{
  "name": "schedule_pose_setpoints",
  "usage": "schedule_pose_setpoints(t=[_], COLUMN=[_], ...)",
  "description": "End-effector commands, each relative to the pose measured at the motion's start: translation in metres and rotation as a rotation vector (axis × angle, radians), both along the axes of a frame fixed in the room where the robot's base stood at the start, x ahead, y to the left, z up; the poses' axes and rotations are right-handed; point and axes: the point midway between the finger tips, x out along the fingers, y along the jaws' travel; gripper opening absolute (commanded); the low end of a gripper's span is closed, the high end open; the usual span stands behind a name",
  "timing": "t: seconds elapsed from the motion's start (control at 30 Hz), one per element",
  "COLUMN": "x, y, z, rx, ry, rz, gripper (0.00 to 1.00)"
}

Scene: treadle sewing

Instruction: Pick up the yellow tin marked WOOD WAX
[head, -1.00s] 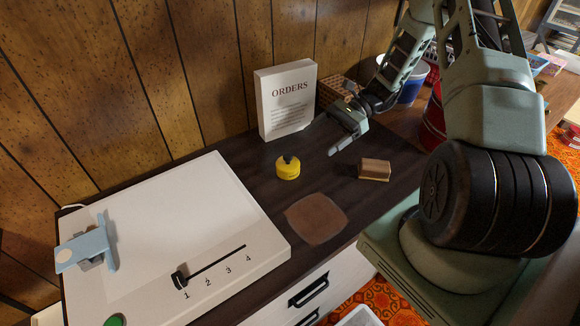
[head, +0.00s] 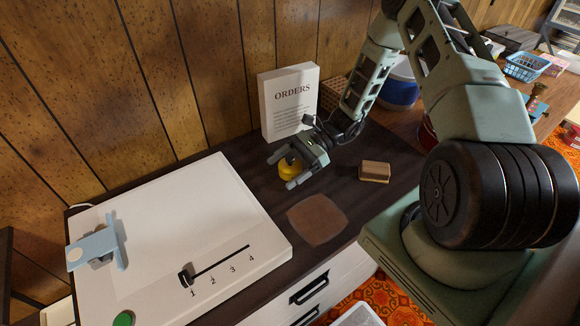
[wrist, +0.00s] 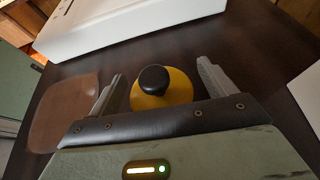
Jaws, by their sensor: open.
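The yellow tin (head: 287,172) stands on the dark table, with a black knob on top; no marking is legible. My gripper (head: 280,171) is open in the head view, with its fingers on either side of the tin and partly hiding it. In the wrist view the tin (wrist: 164,91) lies between the two open fingers of my gripper (wrist: 160,80), with a gap on each side. The fingers do not visibly touch it.
A white ORDERS board (head: 290,100) stands behind the tin. A small wooden block (head: 374,171) lies to the right. A brown patch (head: 317,219) lies in front. A large white panel with a numbered slider (head: 185,235) fills the table's left side.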

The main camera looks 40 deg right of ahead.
Motion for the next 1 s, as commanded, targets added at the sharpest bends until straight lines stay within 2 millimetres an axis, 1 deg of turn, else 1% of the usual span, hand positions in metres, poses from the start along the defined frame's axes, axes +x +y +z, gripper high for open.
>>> schedule_pose_setpoints(t=[0.2,0.23,0.27,0.3,0.4,0.77,0.87,1.0], x=[0.0,0.0,0.0,0.0,0.0,0.0,0.001,0.0], y=[0.002,0.002,0.002,0.002,0.002,0.002,0.001,0.001], z=[-0.001,-0.001,-0.001,-0.001,-0.001,0.002,0.009,0.029], rx=[0.0,0.0,0.0,0.0,0.0,0.0,-0.001,-0.002], ry=[0.0,0.0,0.0,0.0,0.0,-0.001,-0.003,-0.003], rz=[-0.001,-0.001,-0.001,-0.001,-0.001,-0.001,-0.001,-0.001], gripper=[0.83,0.77,0.69,0.58,0.32,0.32,0.32,0.32])
